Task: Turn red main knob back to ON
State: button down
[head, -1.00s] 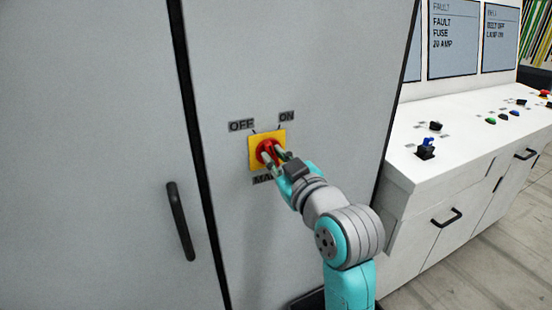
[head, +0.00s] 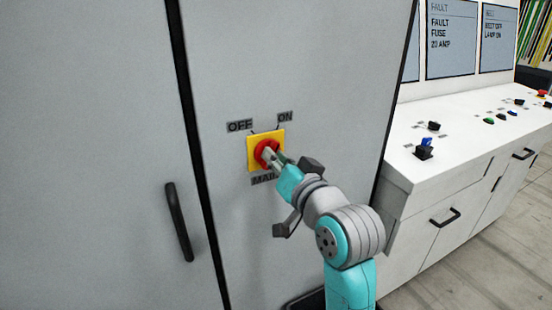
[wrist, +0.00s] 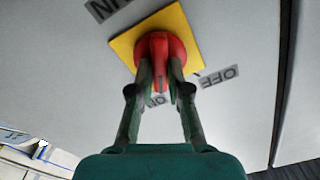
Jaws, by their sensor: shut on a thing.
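The round red main knob (head: 261,146) sits on a square yellow plate (head: 251,139) on the grey cabinet door. An OFF label (head: 240,126) is at its upper left, an ON label (head: 285,117) at its upper right. The MAIN label (head: 264,181) below is partly hidden by my gripper (head: 275,157). In the wrist view, my gripper (wrist: 160,72) is shut on the knob's raised red handle (wrist: 158,48), one finger on each side. The handle points roughly toward the ON label (wrist: 158,100), which the fingers partly cover; the OFF label (wrist: 220,77) is to the right.
A black door handle (head: 179,222) is on the cabinet left of the knob, beyond a dark vertical seam. A white console (head: 470,135) with several buttons and a blue switch (head: 424,145) stands at the right. The door surface around the plate is otherwise flat and clear.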

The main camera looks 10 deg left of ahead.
jog(key=shift+m, duration=0.4)
jog(key=c, duration=1.1)
grip_release()
jog(key=shift+s, duration=0.1)
jog(key=v, duration=1.1)
jog(key=shift+s+d, duration=0.25)
jog(key=shift+d, duration=0.05)
jog(key=shift+f, duration=0.1)
